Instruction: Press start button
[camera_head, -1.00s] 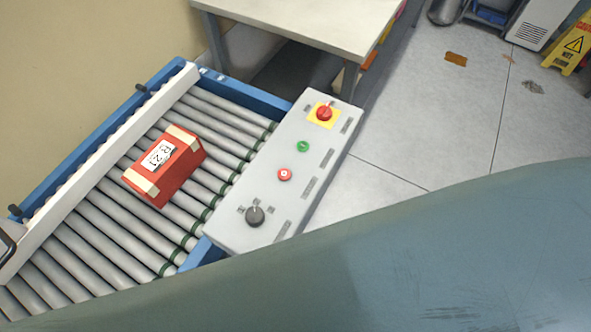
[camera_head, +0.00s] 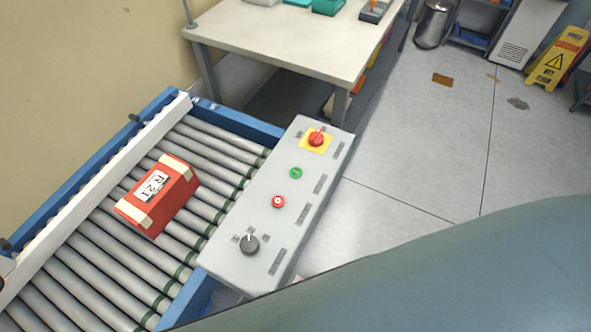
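A grey control panel (camera_head: 262,208) is mounted along the right side of the roller conveyor. It carries a green button (camera_head: 296,173), a red button (camera_head: 278,201) with a white mark, a larger red knob (camera_head: 316,139) on a yellow plate, and a dark rotary knob (camera_head: 249,244). The green button is uncovered and nothing touches it. Neither of my grippers is in view. A large blue-grey surface fills the lower right and hides what lies behind it.
A red box (camera_head: 158,195) labelled R21 sits on the conveyor rollers (camera_head: 70,276). A white-topped table (camera_head: 280,40) stands behind the panel. A yellow wet-floor sign (camera_head: 557,60) and a metal bin (camera_head: 433,24) stand at the upper right. The floor between is open.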

